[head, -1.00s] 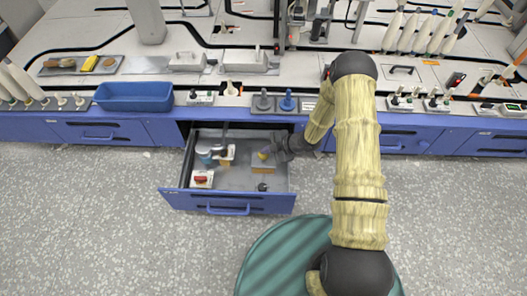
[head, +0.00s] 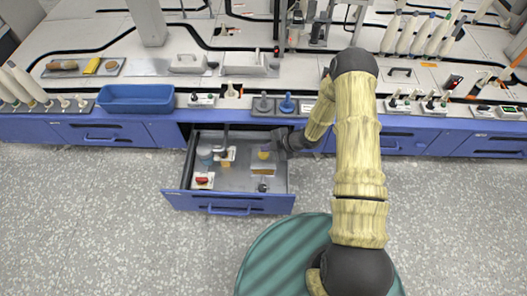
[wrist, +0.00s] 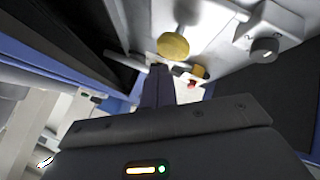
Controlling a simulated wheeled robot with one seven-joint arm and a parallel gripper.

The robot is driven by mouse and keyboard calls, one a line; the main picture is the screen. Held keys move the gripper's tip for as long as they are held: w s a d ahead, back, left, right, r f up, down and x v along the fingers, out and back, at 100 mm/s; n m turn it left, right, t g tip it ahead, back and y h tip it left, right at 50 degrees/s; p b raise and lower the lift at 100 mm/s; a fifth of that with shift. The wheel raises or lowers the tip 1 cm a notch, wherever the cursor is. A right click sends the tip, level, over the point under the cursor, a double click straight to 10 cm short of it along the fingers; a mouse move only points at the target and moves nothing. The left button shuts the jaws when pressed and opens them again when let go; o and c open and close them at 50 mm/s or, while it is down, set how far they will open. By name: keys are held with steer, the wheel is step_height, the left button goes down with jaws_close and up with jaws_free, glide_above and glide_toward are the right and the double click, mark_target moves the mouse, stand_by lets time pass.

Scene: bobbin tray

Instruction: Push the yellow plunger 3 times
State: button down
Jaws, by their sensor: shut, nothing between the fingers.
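The yellow plunger (head: 264,154) stands on a small block in the open drawer, right of the drawer's middle. In the wrist view, its round yellow head (wrist: 173,46) is clear, on a pale stem. My gripper (head: 280,143) is beside the plunger on its right in the head view, partly hidden by the dark wrist. In the wrist view, my gripper's shut, dark fingers (wrist: 160,70) end just short of the yellow head, with a small gap seeming to show. Nothing is held.
The open drawer (head: 225,199) has a blue front. The workbench edge and closed drawers lie behind. A grey dial (wrist: 264,50) shows in the wrist view.

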mark_target(266, 154)
step_height(266, 154, up, 5)
steer(key=p, duration=0.4)
stand_by(0.4)
steer(key=shift+a+f, duration=0.1)
steer(key=shift+f, duration=0.05)
stand_by(2.4)
